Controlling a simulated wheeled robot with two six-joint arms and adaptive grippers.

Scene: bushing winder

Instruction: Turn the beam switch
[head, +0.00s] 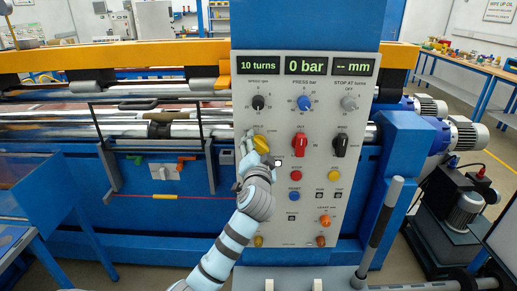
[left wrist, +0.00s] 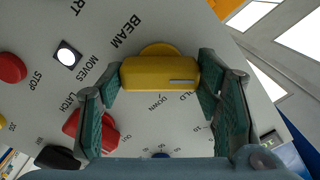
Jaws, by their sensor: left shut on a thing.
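The beam switch is a yellow knob (head: 261,144) on the left side of the grey control panel (head: 275,215). In the left wrist view the yellow knob (left wrist: 159,75) lies across the picture, with a white mark near its right end. The word BEAM is printed beside it, with DOWN and a partly covered word on its other side. My left gripper (head: 250,154) reaches up to the knob from below. In the left wrist view its green-padded fingers are on both ends of the knob, shut on it. My right gripper is out of view.
A red knob (head: 300,145) and a black knob (head: 341,145) sit to the right. A lit white button (head: 278,163), a red stop button (head: 296,175) and a blue button (head: 295,196) are close to my left gripper. A lever (head: 385,222) stands at the lower right.

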